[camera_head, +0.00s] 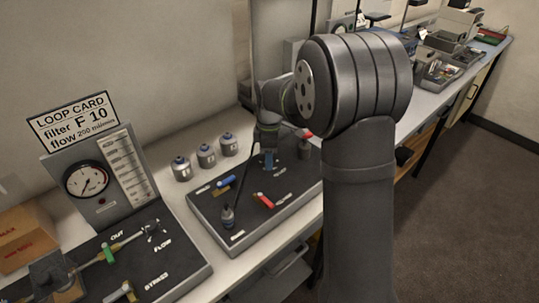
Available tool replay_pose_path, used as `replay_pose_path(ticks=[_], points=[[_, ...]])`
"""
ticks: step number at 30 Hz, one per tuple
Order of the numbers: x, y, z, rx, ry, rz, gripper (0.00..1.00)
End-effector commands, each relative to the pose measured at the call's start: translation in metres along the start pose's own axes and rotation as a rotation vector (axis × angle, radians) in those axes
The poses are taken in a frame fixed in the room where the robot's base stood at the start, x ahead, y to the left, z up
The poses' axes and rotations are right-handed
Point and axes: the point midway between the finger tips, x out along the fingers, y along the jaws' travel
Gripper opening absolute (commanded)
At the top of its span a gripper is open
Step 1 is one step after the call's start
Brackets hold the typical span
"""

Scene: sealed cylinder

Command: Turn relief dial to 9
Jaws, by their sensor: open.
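My gripper (268,152) points down over the back part of a dark panel (206,208) on the bench, seen small and partly dark. Its fingers are open around or just above something bluish; I cannot tell whether they touch it. The panel carries a blue lever (225,182), a red lever (264,201) and a small upright cylinder with a hose (227,217). A dark round knob (303,149) stands right of my gripper, near my arm. The panel lettering is too small to read, so I cannot tell which part is the relief dial or its setting.
Several small grey canisters (206,156) stand behind the panel. At left is a gauge stand (89,180) with a card reading "LOOP CARD filter F 10", beside a cardboard box (24,236). Equipment trays (437,72) crowd the bench further right. My arm hides part of the bench.

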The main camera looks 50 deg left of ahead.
Motion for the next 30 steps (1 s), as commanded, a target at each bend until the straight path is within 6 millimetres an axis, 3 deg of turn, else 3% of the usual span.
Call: replay_pose_path(ticks=[6,13,23,30], points=[[0.0,0.0001,0.0,0.0,0.0,0.0,0.47],[-0.0002,0.0002,-0.0001,0.0,0.0,0.001,0.02],[-0.0004,0.0002,-0.0001,0.039,0.0,0.001,0.02],[-0.0004,0.0003,0.0,0.176,-0.002,0.001,0.02]])
